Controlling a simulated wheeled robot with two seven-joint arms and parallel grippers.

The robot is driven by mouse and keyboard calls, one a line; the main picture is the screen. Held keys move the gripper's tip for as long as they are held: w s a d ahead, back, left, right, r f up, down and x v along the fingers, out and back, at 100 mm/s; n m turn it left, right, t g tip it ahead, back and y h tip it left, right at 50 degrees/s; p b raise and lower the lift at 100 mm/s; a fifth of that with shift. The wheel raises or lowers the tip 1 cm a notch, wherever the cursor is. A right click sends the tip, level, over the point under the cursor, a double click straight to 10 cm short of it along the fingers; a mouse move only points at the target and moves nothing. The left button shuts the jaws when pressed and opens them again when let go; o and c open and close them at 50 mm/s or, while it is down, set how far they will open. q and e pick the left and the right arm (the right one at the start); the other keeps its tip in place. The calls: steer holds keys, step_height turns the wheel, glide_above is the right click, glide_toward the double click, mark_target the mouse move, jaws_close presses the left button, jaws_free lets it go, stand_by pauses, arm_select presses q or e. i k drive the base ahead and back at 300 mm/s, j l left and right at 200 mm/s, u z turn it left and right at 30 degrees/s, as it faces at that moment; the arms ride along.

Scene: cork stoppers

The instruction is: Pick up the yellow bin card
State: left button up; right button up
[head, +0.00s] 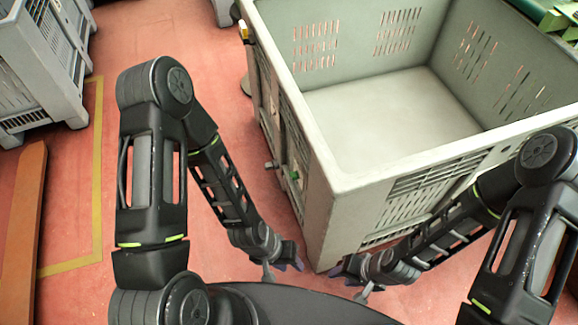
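A small yellow item (244,31), which may be the yellow bin card, shows at the upper left outer side of the big grey bin (330,165). It is too small to make out any print or how it is fixed. My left gripper (291,264) is low in front of the bin's near corner, well apart from the yellow item. My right gripper (341,272) is low beside the same corner, to the right of my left gripper. I see nothing held in either one. Their fingers are too small and dark to tell open from shut.
The bin is open and its visible floor (380,108) is bare. Small fittings (294,174) stick out of its left wall. Another grey bin (45,70) stands at the upper left, near a brown beam (24,215). Red floor (212,70) between the bins is clear.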

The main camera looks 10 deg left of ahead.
mark_target(243, 30)
steer(key=i+j, duration=0.15)
steer(key=j, duration=0.25)
steer(key=i+j, duration=0.1)
steer(key=j, duration=0.3)
steer(key=i+j, duration=0.15)
steer(key=j, duration=0.3)
steer(key=i+j, duration=0.1)
steer(key=j, duration=0.3)
steer(key=i+j, duration=0.15)
steer(key=j, duration=0.25)
steer(key=i+j+u, duration=0.1)
steer(key=j, duration=0.3)
steer(key=j+z, duration=0.1)
steer(key=z, duration=0.45)
steer(key=i+j+z, duration=0.15)
steer(key=j+z, duration=0.15)
steer(key=j, duration=0.2)
steer(key=i+j+z, duration=0.1)
steer(key=j+z, duration=0.2)
steer(key=j, duration=0.2)
steer(key=j+z, duration=0.3)
steer(key=j, duration=0.2)
steer(key=j+z, duration=0.1)
steer(key=j, duration=1.55)
